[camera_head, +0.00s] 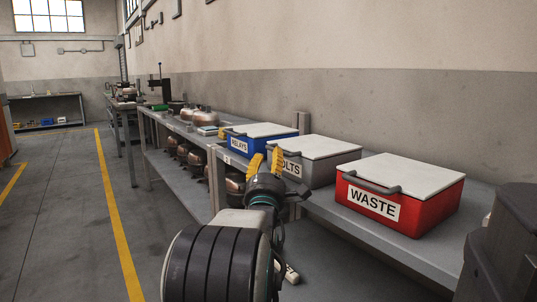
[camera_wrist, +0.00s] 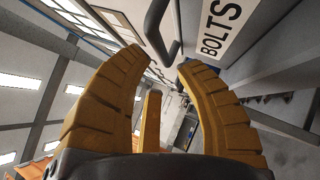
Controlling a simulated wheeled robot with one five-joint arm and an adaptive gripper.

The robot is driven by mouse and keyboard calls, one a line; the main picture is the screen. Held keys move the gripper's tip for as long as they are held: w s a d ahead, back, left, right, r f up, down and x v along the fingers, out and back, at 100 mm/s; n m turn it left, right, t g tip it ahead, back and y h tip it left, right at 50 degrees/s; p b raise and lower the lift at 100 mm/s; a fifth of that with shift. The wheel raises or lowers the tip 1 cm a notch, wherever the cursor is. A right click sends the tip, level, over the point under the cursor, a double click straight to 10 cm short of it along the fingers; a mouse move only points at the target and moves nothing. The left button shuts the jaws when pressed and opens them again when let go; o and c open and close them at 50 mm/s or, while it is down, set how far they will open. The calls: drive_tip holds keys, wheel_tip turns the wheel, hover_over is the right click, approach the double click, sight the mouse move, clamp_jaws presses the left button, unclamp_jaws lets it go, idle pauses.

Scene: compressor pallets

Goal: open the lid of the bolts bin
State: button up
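The bolts bin (camera_head: 318,172) is a grey box on the bench, between the blue and red bins, with a flat white lid (camera_head: 316,148) lying shut on top. Its label is partly hidden by my gripper (camera_head: 267,160) in the head view. In the wrist view the BOLTS label (camera_wrist: 221,29) and a dark curved handle (camera_wrist: 171,48) show beyond my gripper (camera_wrist: 160,62). The yellow fingers are spread apart with nothing between them. The gripper is in front of the bin's left front; the handle appears just past the fingertips, and I see no contact.
The blue relays bin (camera_head: 238,147) stands to the left and the red waste bin (camera_head: 425,212) to the right, both with white lids shut. The grey bench (camera_head: 365,231) runs along the wall. Rounded metal compressors (camera_head: 205,118) sit farther along. The floor aisle at left is clear.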

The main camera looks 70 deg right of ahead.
sight(272, 148)
drive_tip(key=shift+b+x, duration=0.8)
drive_tip(key=shift+x, duration=1.6)
drive_tip(key=shift+o, duration=0.2)
clamp_jaws()
